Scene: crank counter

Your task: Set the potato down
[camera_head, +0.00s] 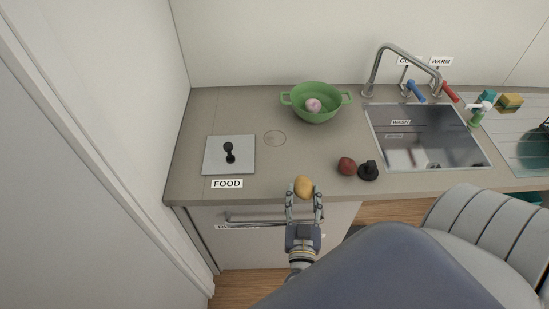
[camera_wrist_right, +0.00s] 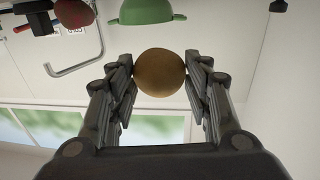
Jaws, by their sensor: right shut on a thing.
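A yellow-brown potato (camera_head: 304,187) is held between the fingertips of my right gripper (camera_head: 304,200), at the counter's front edge in the head view. In the right wrist view the potato (camera_wrist_right: 160,73) sits between both fingers of the gripper (camera_wrist_right: 161,80), which press on its sides. I cannot tell its exact height above the counter (camera_head: 240,105). My left gripper is not in view.
A green colander (camera_head: 318,116) with a pink item (camera_head: 313,105) stands at the back. A reddish item (camera_head: 347,166) and a black knob (camera_head: 368,170) lie right of the potato. A square FOOD lid (camera_head: 213,156) is at left, the sink (camera_head: 430,150) at right.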

